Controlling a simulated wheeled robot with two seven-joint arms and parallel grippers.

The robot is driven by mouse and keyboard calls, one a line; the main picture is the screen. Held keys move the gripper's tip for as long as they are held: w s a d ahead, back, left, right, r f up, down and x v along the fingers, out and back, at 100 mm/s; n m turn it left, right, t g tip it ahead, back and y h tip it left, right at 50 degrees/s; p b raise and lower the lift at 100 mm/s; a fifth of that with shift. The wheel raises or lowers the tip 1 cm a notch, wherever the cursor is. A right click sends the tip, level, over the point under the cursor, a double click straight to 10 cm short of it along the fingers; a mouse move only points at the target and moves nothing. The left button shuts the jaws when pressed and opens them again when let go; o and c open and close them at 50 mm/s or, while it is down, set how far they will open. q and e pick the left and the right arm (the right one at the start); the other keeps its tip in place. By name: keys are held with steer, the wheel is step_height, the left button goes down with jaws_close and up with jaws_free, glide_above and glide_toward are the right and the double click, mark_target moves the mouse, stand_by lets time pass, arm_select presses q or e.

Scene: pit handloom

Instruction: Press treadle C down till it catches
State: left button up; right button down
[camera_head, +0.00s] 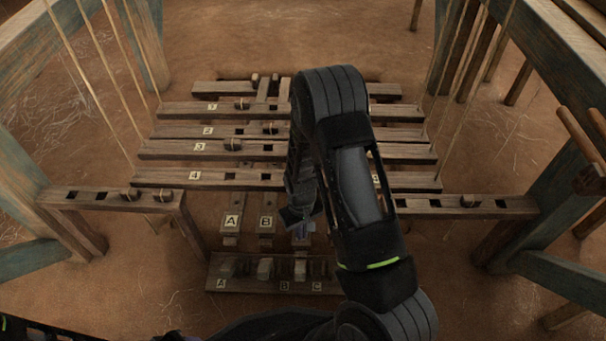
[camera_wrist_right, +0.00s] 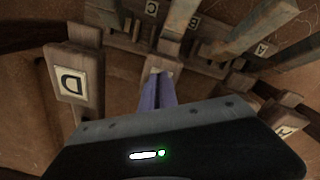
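My right gripper (camera_head: 303,230) reaches down over the treadles, to the right of treadle A (camera_head: 231,224) and treadle B (camera_head: 266,224). In the right wrist view its purple fingers (camera_wrist_right: 158,95) are together with nothing seen between them. They point at a treadle (camera_wrist_right: 160,65) whose pale label they mostly cover; it lies beside treadle D (camera_wrist_right: 75,85), in line with the C mark on the rail, so it looks like treadle C. I cannot tell whether the tips touch it. My left gripper is out of view.
A notched rail (camera_head: 225,285) marked A, B, C lies in front of the treadles; it also shows in the right wrist view (camera_wrist_right: 215,55). Numbered wooden bars (camera_head: 170,177) and hanging cords lie behind. Loom posts (camera_head: 565,190) stand on both sides. My right arm hides the right part.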

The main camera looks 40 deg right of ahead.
steer(key=shift+w+d+f+b, duration=0.15)
steer(key=shift+f+b, duration=0.65)
steer(key=shift+f, duration=0.85)
steer(key=shift+w+f, duration=0.1)
steer(key=shift+f, duration=0.65)
steer(key=shift+s+r+p, duration=0.2)
steer(key=shift+r+p, duration=1.95)
steer(key=shift+r, duration=0.35)
